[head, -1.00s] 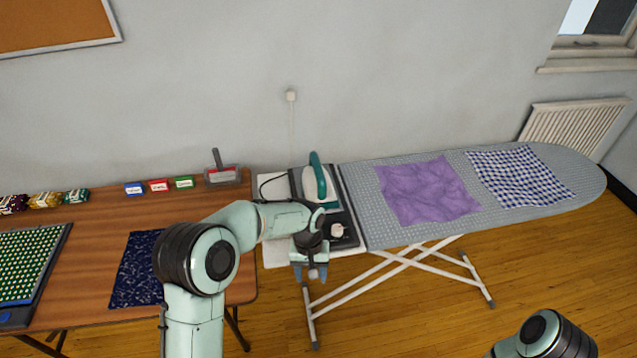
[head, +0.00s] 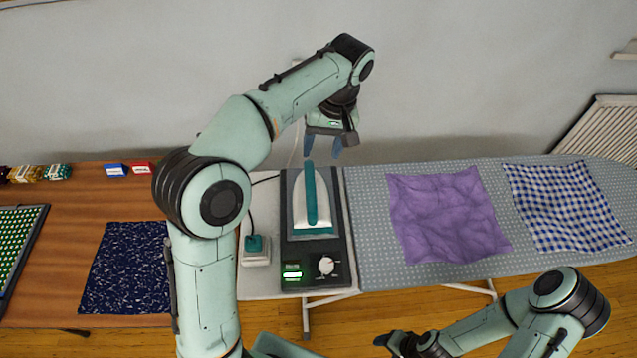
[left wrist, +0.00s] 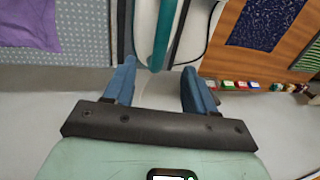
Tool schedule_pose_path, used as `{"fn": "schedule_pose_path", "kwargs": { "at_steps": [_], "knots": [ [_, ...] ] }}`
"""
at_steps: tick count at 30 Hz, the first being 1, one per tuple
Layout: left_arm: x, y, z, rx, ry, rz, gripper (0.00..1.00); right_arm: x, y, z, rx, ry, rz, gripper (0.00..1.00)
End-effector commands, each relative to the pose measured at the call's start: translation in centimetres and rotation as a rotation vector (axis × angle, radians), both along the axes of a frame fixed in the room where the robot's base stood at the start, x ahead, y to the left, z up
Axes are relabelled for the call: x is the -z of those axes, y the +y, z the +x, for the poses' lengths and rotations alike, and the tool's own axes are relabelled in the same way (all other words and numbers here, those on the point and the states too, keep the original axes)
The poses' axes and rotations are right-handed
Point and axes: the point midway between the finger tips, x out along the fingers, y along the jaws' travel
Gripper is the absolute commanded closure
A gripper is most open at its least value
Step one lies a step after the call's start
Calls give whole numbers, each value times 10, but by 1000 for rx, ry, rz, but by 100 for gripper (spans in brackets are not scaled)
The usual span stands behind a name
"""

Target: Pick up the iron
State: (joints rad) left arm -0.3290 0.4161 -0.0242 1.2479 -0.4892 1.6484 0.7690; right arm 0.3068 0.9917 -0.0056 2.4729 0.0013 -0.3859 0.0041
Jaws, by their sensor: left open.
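The iron (head: 298,213), white and grey with a teal handle, rests on the control panel side of the ironing board, on a dark station (head: 341,225). My left gripper (head: 322,148) is open and empty above and behind the handle's far end, apart from it. In the left wrist view the teal handle (left wrist: 164,36) runs down between the lines of the open blue fingers (left wrist: 159,68), beyond their tips.
A small device with a teal top (head: 256,245) stands left of the station. Purple cloth (head: 448,213) and blue checked cloth (head: 567,205) lie on the ironing board (head: 370,265). The wooden table (head: 70,235) holds dark blue cloth (head: 128,268). The wall is close behind.

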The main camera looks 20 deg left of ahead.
Motion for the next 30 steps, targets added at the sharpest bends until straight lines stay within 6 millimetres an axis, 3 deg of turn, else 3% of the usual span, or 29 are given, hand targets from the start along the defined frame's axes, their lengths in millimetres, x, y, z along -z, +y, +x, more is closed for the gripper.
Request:
{"fn": "schedule_pose_path", "kwargs": {
  "at_steps": [12, 20, 30],
  "knots": [
    [71, 13, -8, 0, 6, 0, 44, 24, 0, -27, 1, 32, 0, 38],
    [89, 16, -8, -1, 4, 1, 44, 27, 0, -30, 0, 34, -1, 38],
    [130, 25, -11, 0, 2, 0, 44, 34, 0, -36, 0, 40, 0, 38]
  ]
}}
